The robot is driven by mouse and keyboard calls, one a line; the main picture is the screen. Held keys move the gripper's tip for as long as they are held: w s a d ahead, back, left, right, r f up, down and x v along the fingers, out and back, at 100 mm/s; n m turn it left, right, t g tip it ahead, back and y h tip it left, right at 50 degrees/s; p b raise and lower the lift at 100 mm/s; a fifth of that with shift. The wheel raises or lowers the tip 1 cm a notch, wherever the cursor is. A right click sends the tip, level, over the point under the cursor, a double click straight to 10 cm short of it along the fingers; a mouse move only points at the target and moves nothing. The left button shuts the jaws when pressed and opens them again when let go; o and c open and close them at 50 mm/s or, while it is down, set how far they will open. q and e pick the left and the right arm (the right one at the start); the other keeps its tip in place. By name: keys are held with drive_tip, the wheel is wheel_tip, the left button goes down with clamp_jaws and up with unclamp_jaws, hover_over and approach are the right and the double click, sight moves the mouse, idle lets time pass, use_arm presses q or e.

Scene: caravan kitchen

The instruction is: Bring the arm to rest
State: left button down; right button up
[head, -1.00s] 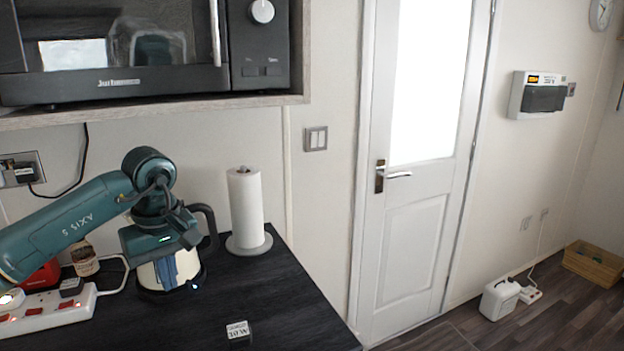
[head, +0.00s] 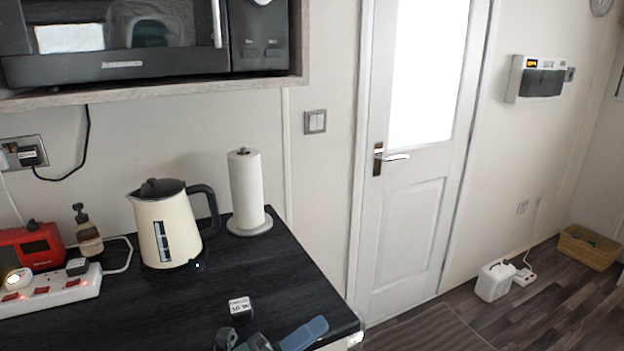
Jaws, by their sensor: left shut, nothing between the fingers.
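My left gripper (head: 258,342) shows only in part at the bottom edge of the head view, low over the front of the dark counter (head: 150,308). It is shut and empty. Most of its arm is below the picture. A small black and white block (head: 240,308) lies on the counter just behind the gripper; I cannot tell whether they touch. The cream kettle (head: 167,235) stands upright farther back, apart from the gripper. My right gripper is not in view.
A paper towel roll (head: 246,188) stands on its holder right of the kettle. A white power strip (head: 50,292), a red device (head: 30,246) and a soap bottle (head: 88,238) are at left. The microwave (head: 120,45) sits on a shelf above. A white door (head: 410,230) is right.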

use_arm(q)
drive_tip(key=s+a+f+n+t+y, duration=0.1)
drive_tip(key=a+f+n+t+y, duration=0.2)
drive_tip(key=a+f+n+y, duration=0.55)
drive_tip(key=s+a+f+n+t+y, duration=0.15)
drive_tip(key=f+n+y, duration=0.35)
drive_tip(key=n, duration=0.8)
drive_tip(key=s+a+f+n+g+y, duration=0.1)
drive_tip(key=s+a+f+n+g, duration=0.1)
drive_tip(key=s+f+n, duration=0.2)
drive_tip(key=s+a+f+n+g+y, duration=0.1)
drive_tip(key=s+a+f+n+g, duration=0.1)
drive_tip(key=s+f, duration=0.5)
drive_tip(key=f+n+g, duration=0.1)
drive_tip(key=n, duration=0.1)
drive_tip(key=shift+a+f+n+y, duration=0.2)
drive_tip(key=shift+a+n+y, duration=0.05)
drive_tip(key=shift+n+y, duration=0.1)
